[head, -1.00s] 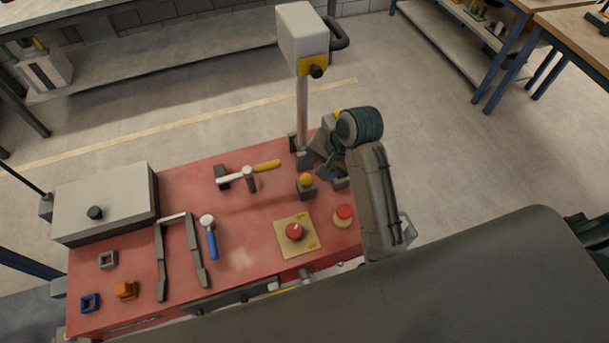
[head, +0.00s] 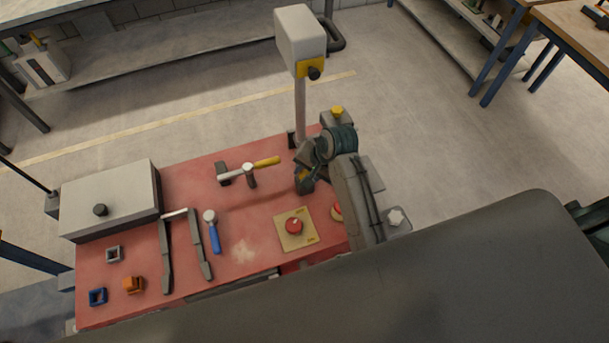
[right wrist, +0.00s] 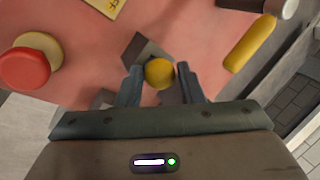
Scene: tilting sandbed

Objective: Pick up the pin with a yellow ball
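The pin's yellow ball (right wrist: 159,73) shows in the right wrist view between the two fingertips of my right gripper (right wrist: 160,80). The fingers are open, one on each side of the ball, with a narrow gap visible at least on the right. The pin's shaft is hidden under the ball. A dark grey block (right wrist: 143,50) shows just behind the ball. In the head view my right gripper (head: 304,180) is low over the red table's right part and covers most of the ball. My left gripper is not in view.
On the red table (head: 262,215) are a yellow-handled lever (head: 266,162), a red knob on a tan plate (head: 294,227) and a red button (right wrist: 25,68) beside my right arm. A grey post (head: 300,110) stands behind the gripper. A blue-handled tool (head: 214,238) lies left.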

